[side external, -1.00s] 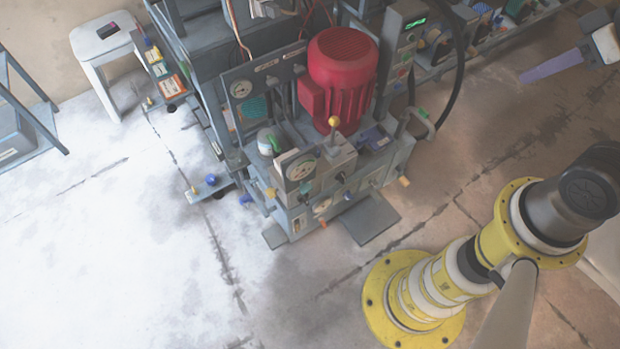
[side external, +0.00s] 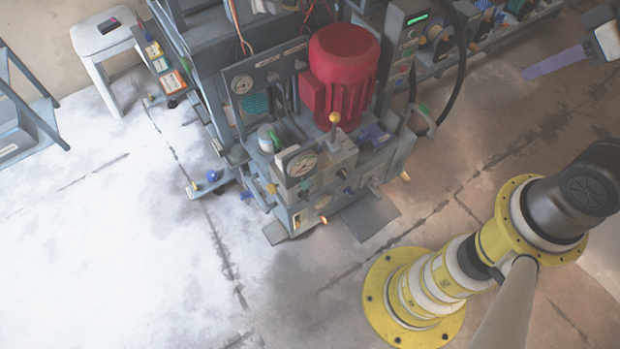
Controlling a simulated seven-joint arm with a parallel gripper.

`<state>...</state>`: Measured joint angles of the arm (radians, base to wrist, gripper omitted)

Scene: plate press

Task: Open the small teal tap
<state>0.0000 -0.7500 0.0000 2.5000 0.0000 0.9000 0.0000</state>
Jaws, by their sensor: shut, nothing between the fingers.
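No small teal tap can be picked out with certainty. A green handle (side external: 422,108) sits by a curved grey pipe at the right side of the press. A small green lever (side external: 275,140) stands at the front left of the press, near a ribbed teal part (side external: 257,103). They are too small to tell whether either is the tap or how it is turned. My gripper (side external: 525,74) shows at the upper right, its long lavender fingers shut and pointing left. It is apart from the press, well to the right of it, and touches nothing that I can see.
The press carries a large red motor (side external: 343,75), a yellow-knobbed lever (side external: 334,119) and a gauge (side external: 302,164). A black hose (side external: 461,70) loops at its right. A white stool (side external: 104,38) and a grey stand (side external: 22,130) are at left. The floor in front is clear.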

